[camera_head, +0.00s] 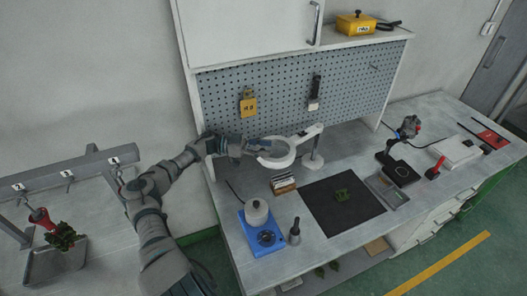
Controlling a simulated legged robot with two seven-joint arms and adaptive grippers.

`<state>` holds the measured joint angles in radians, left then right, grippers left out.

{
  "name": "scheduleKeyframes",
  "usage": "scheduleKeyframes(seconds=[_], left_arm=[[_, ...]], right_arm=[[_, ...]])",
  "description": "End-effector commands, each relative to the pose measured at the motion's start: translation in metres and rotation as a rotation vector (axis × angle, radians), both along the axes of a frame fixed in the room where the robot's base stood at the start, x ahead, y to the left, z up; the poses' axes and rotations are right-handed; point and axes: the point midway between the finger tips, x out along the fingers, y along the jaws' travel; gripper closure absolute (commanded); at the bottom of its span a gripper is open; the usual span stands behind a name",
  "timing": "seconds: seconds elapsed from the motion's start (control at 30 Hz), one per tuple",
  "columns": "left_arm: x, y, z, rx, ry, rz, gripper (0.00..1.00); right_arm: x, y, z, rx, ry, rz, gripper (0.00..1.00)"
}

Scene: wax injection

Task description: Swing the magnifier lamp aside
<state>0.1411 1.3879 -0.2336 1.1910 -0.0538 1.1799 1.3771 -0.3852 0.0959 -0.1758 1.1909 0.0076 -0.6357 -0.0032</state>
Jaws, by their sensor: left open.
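The magnifier lamp is white, with a ring-shaped head (280,160) over the workbench below the pegboard. Its arm (303,136) runs right from the head to a post (313,158) on the bench. My left arm reaches in from the left, and my left gripper (261,147) is at the upper left part of the lamp head. The gripper is open and overlaps the ring's edge in this view. I cannot tell whether the fingers touch the ring or are around it. My right gripper is not in view.
A pegboard (290,98) stands behind. A side table is at left.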

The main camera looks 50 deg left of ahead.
Motion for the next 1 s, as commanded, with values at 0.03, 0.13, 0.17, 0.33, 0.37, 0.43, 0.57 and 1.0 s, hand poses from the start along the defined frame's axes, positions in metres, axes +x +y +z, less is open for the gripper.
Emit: scheduleKeyframes(seconds=[0.03,0.13,0.17,0.33,0.37,0.43,0.57,1.0], left_arm=[[0.0,0.001,0.01,0.003,-0.002,0.0,0.53],[0.001,0.002,0.031,0.003,-0.002,0.0,0.53],[0.001,0.002,0.038,0.002,-0.001,0.0,0.53],[0.002,0.002,0.067,-0.001,0.001,0.001,0.53],[0.002,0.002,0.07,-0.001,0.001,0.001,0.53],[0.003,0.002,0.077,-0.001,0.0,0.001,0.53],[0.003,0.002,0.082,-0.003,0.002,0.001,0.53],[0.003,0.002,0.082,-0.003,0.002,0.001,0.53]], right_arm=[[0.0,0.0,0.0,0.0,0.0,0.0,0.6],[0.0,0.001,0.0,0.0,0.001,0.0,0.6],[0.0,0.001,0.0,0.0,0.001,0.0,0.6],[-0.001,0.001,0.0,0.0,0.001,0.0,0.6],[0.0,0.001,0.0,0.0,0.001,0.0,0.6],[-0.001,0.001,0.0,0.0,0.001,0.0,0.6],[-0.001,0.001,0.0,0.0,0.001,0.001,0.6],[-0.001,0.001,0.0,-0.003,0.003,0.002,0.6]])
